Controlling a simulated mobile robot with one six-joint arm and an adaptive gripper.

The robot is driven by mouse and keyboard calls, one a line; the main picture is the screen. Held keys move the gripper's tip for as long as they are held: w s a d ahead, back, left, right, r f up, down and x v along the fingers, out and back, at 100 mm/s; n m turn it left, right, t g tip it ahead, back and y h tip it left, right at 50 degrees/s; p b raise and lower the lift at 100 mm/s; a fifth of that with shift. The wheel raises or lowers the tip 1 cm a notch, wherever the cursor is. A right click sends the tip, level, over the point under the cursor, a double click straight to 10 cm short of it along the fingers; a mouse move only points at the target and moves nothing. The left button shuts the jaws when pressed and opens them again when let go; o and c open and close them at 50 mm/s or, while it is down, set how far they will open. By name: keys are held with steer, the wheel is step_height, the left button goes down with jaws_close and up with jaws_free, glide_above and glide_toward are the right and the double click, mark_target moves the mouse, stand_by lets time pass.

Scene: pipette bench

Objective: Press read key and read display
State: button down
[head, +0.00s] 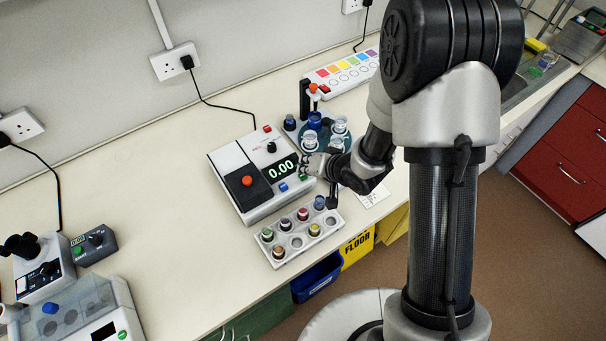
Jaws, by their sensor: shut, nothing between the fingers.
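The meter (232,165) is a white and dark box on the bench, with a lit display (282,169) that shows 0.00 in pale green digits. A red knob (247,181) sits on its dark lid. Along its front right edge are a blue key (283,187) and a green key (303,177); I cannot read their labels. My gripper (314,168) is shut and empty, at the meter's right front corner close to the green key. Whether it touches the key cannot be told.
A rack (272,252) with several coloured-cap vials stands in front of the meter. A round blue carousel (311,143) with clear cups is just behind my gripper. A colour-chart strip (347,72) lies further back.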

steer(key=shift+f+b, duration=0.3)
steer(key=shift+f, duration=0.15)
stand_by(0.6)
steer(key=shift+r, duration=0.1)
steer(key=shift+r+p, duration=0.8)
steer(key=shift+p, duration=0.1)
step_height(320, 180, up, 6)
steer(key=p, duration=0.5)
steer(key=shift+p, duration=0.4)
